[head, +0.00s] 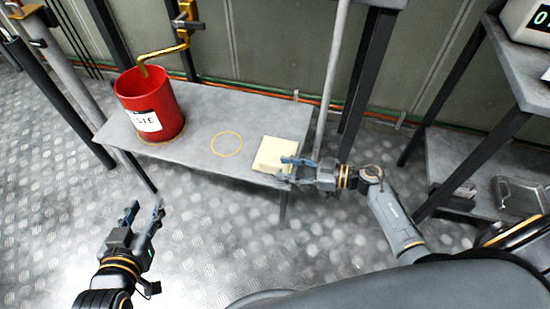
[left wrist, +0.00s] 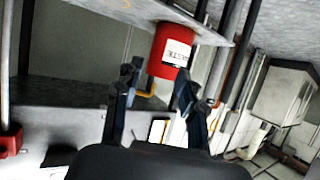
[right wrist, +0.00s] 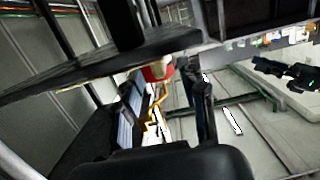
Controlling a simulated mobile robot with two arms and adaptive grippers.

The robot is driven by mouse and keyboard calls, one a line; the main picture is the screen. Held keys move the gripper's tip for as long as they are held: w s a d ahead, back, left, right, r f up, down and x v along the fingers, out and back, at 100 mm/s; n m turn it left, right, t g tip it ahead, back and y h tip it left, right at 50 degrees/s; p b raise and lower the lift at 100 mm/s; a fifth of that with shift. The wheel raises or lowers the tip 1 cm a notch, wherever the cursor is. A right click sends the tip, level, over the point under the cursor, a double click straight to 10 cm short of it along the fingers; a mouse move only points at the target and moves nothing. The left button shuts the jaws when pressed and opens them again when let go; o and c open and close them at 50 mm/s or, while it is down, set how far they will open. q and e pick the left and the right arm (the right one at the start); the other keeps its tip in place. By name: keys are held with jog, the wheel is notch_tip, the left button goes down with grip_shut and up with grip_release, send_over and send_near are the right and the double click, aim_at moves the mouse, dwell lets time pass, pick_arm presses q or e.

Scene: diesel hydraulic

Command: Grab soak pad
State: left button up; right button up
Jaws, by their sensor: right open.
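The soak pad, a pale yellow block (head: 272,150), lies on the right end of the grey bench (head: 190,160) in the head view. My right gripper (head: 291,168) is at the pad's right edge, its fingertips overlapping that edge in the picture. I cannot tell whether they touch it. Its fingers stand apart in the right wrist view (right wrist: 168,100), where I cannot clearly make out the pad. My left gripper (head: 146,208) is open and empty over the floor in front of the bench. Its spread fingers also show in the left wrist view (left wrist: 155,88).
A red waste bucket (head: 160,108) stands at the bench's left end under a brass pipe (head: 168,51). A yellow ring (head: 227,144) marks the clear bench middle. A vertical pipe (head: 333,80) rises behind the right end. A shelf unit (head: 465,160) stands at right.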

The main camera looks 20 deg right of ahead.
aim_at(271, 164)
jog(key=b+x, duration=0.1)
jog(key=x, duration=0.3)
jog(key=shift+w+a+b, duration=0.25)
jog(key=shift+b, duration=0.15)
pick_arm(q)
notch_tip(271, 164, up, 8)
jog(key=w+d+t+h, duration=0.1)
jog(key=w+d+t, duration=0.1)
jog(key=t, duration=0.2)
jog(key=shift+w+t+h, duration=0.3)
jog(key=shift+t, duration=0.1)
pick_arm(e)
jog(key=shift+w+a, duration=0.1)
jog(key=shift+a, duration=0.05)
grip_shut()
